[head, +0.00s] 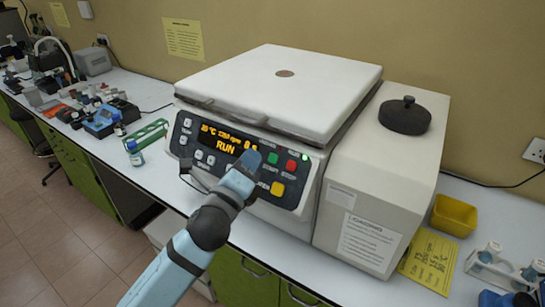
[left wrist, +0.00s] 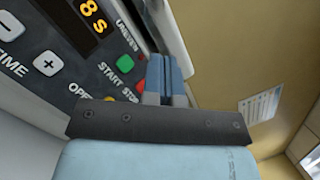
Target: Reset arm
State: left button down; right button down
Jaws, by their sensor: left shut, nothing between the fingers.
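My left gripper (head: 250,160) is shut and empty in front of the centrifuge's control panel, and its fingers also show closed together in the left wrist view (left wrist: 166,75). The white centrifuge (head: 285,92) stands on the bench with its lid down. Its display (head: 225,143) reads RUN in orange; the gripper hides part of the panel. The green START button (head: 272,158) and red STOP button (head: 291,166) show close to the fingertips. In the left wrist view the green button (left wrist: 125,63) is just left of the fingers. I cannot tell whether the fingertips touch the panel.
A black knob (head: 405,115) tops the housing on the right. A yellow bin (head: 454,215) and a vial rack (head: 492,262) stand at the right. A green tube rack (head: 146,138) and a small bottle (head: 135,153) stand left of the centrifuge. Bench equipment crowds the far left.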

dwell(0.3)
pick_arm(q)
jog(key=s+a+f+n+g+y, duration=0.1)
jog(key=s+a+f+n, duration=0.15)
jog(key=f+n, duration=0.3)
jog(key=s+a+f+n+g+y, duration=0.1)
jog(key=s+a+f+n+y, duration=0.2)
jog(key=f, duration=0.4)
jog(key=s+a+f+n+g, duration=0.1)
jog(key=s+a+f+n, duration=0.3)
jog(key=s+f+n, duration=0.2)
jog(key=s+a+f+n+g+y+p, duration=0.1)
jog(key=s+a+f+n+g, duration=0.1)
jog(key=s+a+f+n, duration=0.2)
jog(key=s+a+f+n+g+y+p, duration=0.1)
jog(key=s+a+f+n, duration=0.3)
jog(key=s+f+n, duration=0.5)
notch_tip(320, 180, down, 2)
jog(key=shift+s+a+f+g, duration=0.2)
jog(key=shift+s+a+g, duration=0.1)
jog(key=shift+s+g, duration=0.35)
